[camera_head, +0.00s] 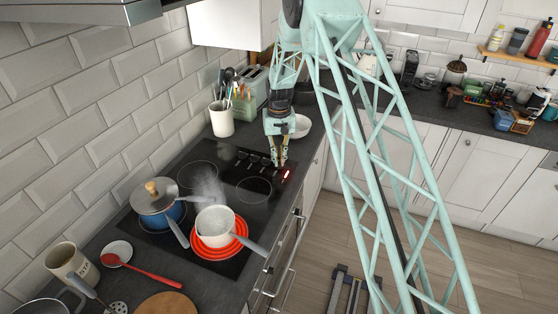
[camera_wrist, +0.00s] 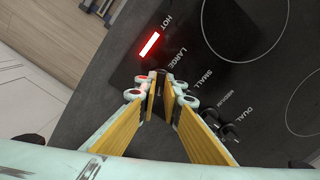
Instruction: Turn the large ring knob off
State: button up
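The large ring knob (camera_wrist: 158,78) is a small dark knob beside the printed word LARGE, mostly hidden between my fingertips. My gripper (camera_wrist: 157,90) points down at the black hob, its yellow-padded fingers close together around the knob. In the head view my gripper (camera_head: 279,161) is at the right end of the knob row. The large ring (camera_head: 221,253) glows orange-red under a white steaming pan (camera_head: 216,222). A red HOT light (camera_wrist: 149,44) is lit near the knob; it also shows in the head view (camera_head: 287,174).
Other black knobs (camera_wrist: 232,129) sit close beside my right finger. A blue pot (camera_head: 157,216) with a lid stands at the back left of the hob. A white bowl (camera_head: 301,126) and a utensil jar (camera_head: 221,119) stand beyond it. The worktop edge lies close to the knob.

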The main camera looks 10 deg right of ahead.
grip_shut()
jog(key=shift+n+b, duration=0.45)
jog(key=shift+n, duration=0.15)
jog(key=n+b, duration=0.2)
jog(key=n, duration=0.2)
jog(key=shift+n+b, duration=0.3)
jog(key=shift+b, duration=0.05)
jog(key=n+b, duration=0.2)
jog(key=n, duration=0.4)
jog(key=o, duration=0.6)
grip_release()
jog(key=shift+c, duration=0.2)
jog(key=shift+r, duration=0.1)
